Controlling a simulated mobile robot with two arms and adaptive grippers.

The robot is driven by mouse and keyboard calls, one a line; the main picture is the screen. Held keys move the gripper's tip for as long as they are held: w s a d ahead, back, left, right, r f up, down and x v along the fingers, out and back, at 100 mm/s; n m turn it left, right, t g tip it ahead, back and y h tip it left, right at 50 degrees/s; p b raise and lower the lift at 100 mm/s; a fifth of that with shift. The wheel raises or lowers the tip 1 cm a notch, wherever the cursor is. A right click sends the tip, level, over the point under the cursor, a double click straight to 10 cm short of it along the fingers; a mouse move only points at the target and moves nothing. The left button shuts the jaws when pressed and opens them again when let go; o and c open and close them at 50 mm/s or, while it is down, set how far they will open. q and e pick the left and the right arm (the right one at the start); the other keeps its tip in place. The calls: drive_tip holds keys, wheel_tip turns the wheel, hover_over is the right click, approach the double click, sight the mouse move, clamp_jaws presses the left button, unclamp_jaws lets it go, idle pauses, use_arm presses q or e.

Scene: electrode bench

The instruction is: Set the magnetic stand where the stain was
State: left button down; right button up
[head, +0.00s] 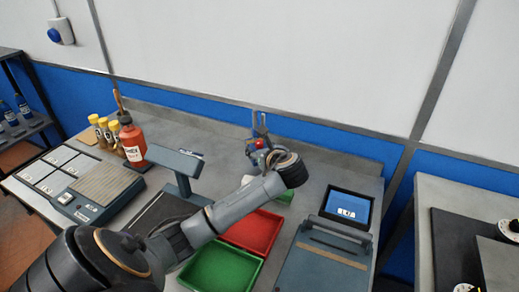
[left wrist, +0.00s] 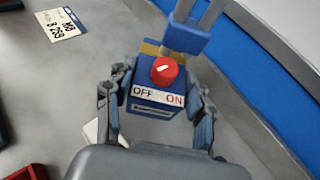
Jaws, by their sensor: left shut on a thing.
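The magnetic stand is a blue block with a red knob, an OFF/ON label and grey posts on top. It shows large in the left wrist view (left wrist: 154,97) and small near the back of the bench in the head view (head: 262,143). My left gripper (left wrist: 158,108) is shut on the block, with a finger on each side. In the head view the left gripper (head: 255,152) is partly hidden by my own wrist. I cannot tell whether the stand's base touches the bench. No stain shows on the visible bench top. My right gripper is not in view.
A red tray (head: 252,230) and a green tray (head: 221,268) lie below my arm. A device with a blue screen (head: 348,206) is to the right. A red bottle (head: 133,142) and yellow-capped bottles stand at left. A printed card (left wrist: 60,24) lies on the bench.

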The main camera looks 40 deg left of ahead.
use_arm(q)
drive_tip(key=shift+w+a+f, duration=0.7)
drive_tip(key=shift+w+f, duration=0.2)
drive_tip(key=shift+f, duration=1.6)
drive_tip(key=c, duration=0.8)
unclamp_jaws()
drive_tip(key=shift+s+d+f, duration=0.1)
drive_tip(key=shift+f, duration=0.2)
drive_tip(key=o, duration=0.3)
drive_tip(key=shift+s+r, duration=0.1)
